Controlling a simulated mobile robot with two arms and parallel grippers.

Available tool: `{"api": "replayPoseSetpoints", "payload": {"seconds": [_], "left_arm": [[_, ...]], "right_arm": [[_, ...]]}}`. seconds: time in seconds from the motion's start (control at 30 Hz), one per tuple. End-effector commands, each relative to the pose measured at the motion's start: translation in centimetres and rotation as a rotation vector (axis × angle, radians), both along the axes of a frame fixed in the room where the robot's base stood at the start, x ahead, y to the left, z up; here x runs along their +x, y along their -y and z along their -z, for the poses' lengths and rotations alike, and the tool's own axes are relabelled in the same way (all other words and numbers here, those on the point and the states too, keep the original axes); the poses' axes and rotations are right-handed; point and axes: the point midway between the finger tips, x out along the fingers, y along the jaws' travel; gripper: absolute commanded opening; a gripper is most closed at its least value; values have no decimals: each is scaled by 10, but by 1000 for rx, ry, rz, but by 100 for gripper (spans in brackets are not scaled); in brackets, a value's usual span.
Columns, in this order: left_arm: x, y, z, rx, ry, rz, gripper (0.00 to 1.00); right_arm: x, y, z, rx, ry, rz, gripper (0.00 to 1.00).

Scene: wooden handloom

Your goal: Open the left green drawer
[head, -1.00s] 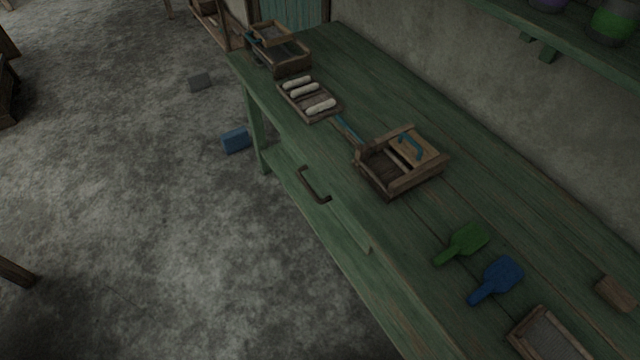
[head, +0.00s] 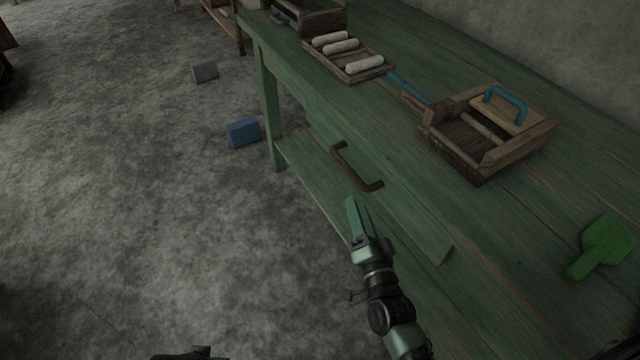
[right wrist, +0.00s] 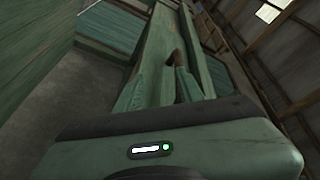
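The green drawer (head: 408,215) is in the front of the green workbench, and its front looks flush with the bench. Its dark bracket-shaped handle (head: 345,164) sticks out from it. My right gripper (head: 353,205) is in front of the drawer, just below the handle's near end in the head view, and looks apart from it. In the right wrist view the two green fingers (right wrist: 160,88) stand apart with nothing between them. A dark piece, likely the handle (right wrist: 178,57), shows beyond the right-hand finger's tip. My left gripper cannot be made out.
On the bench top are a wooden box with a blue handle (head: 480,160), a tray of white rolls (head: 377,76) and a green paddle (head: 603,243). A low shelf (head: 305,172) runs under the bench. A blue block (head: 243,133) lies on the floor.

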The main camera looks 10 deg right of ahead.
Motion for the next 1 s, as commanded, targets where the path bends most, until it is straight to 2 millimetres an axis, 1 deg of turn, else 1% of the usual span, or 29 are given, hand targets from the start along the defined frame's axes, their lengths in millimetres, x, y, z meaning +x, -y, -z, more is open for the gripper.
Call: {"api": "replayPoseSetpoints", "payload": {"seconds": [0.03,0.13,0.23,0.3,0.6,0.7,0.83,1.0], "left_arm": [[1,0,4,-1,7,-1,94],[1,0,-5,-1,10,-2,94],[1,0,-11,-1,13,-2,94],[1,0,-13,-1,14,-2,94],[1,-1,-27,-2,21,-3,94],[1,-1,-31,-1,24,-4,94],[0,-1,-34,-1,24,-4,94],[-1,-1,-34,-1,22,-5,94]], "right_arm": [[1,3,-3,32,43,9,38],[2,6,-21,74,92,18,38],[6,7,-29,88,110,22,38],[13,7,-33,89,114,21,38],[60,6,-42,87,110,20,38],[70,6,-44,86,109,20,38],[77,5,-45,86,108,20,38],[78,5,-45,85,106,20,38]]}}
